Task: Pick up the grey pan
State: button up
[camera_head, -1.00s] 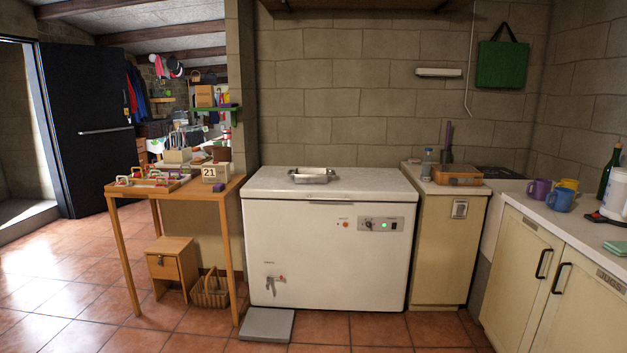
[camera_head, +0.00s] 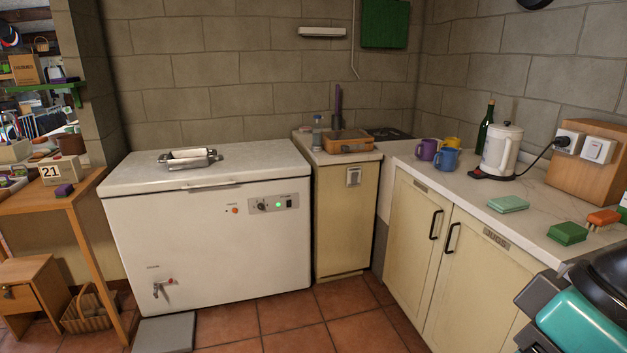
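A shiny grey metal pan (camera_head: 176,164) with raised sides and a handle at its end sits on the lid of a white chest freezer (camera_head: 240,166). It stands left of the lid's middle, towards the back. Nothing covers it. No gripper fingers can be made out in the picture. A teal and black part at the lower right edge looks like my own arm, well away from the pan.
A wooden table (camera_head: 36,201) with a date block (camera_head: 62,170) stands left of the freezer. A grey slab (camera_head: 165,333) lies on the floor before it. On the right, a counter (camera_head: 470,200) holds mugs, a bottle and a white kettle (camera_head: 500,150). Tiled floor lies open in front.

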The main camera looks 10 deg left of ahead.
aim_at(189, 159)
jog(key=u, duration=0.2)
jog(key=i, duration=2.1)
jog(key=u, duration=1.2)
jog(key=i, duration=1.65)
jog(key=u, duration=1.2)
jog(key=i, duration=0.4)
jog(key=u, duration=0.25)
